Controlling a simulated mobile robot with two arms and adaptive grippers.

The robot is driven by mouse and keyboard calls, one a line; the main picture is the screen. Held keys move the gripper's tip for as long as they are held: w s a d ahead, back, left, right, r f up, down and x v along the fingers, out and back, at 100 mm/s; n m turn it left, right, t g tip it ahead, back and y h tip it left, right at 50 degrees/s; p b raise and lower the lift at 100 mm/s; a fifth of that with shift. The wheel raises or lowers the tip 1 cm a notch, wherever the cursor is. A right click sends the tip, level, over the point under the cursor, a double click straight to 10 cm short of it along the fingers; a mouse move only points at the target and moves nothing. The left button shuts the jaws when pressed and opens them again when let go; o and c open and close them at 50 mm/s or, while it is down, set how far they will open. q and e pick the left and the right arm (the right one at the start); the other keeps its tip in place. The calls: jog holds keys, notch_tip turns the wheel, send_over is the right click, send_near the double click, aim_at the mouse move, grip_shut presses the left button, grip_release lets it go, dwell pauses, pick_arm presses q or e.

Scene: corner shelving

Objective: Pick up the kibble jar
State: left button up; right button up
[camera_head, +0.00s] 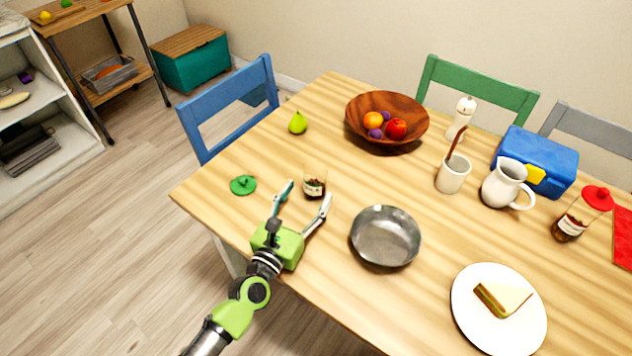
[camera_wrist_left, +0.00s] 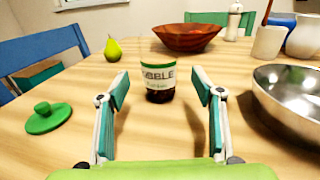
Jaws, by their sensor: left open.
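The kibble jar (camera_head: 314,186) is a small clear jar with brown contents, a pale label and a green band at its top. It stands upright on the wooden table, and its label reads partly "BBLE" in the left wrist view (camera_wrist_left: 158,82). A green knobbed lid (camera_head: 243,185) lies on the table to the left; it also shows in the wrist view (camera_wrist_left: 47,117). My left gripper (camera_head: 307,191) is open, its fingers pointing at the jar. In the wrist view the jar stands centred beyond the fingertips (camera_wrist_left: 162,88), apart from them. My right gripper is not in view.
A metal bowl (camera_head: 386,237) stands close to the right of my left gripper. A green pear (camera_head: 298,123) and a wooden fruit bowl (camera_head: 387,141) are behind the jar. A plate (camera_head: 470,318), mug (camera_head: 453,175), pitcher (camera_head: 503,186) and red-lidded jar (camera_head: 576,222) are further right.

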aim_at(310, 188)
pick_arm(q)
jog(key=x, duration=0.5)
jog(key=shift+w+d, duration=0.1)
jog(key=shift+w, duration=0.15)
jog(key=c, duration=1.5)
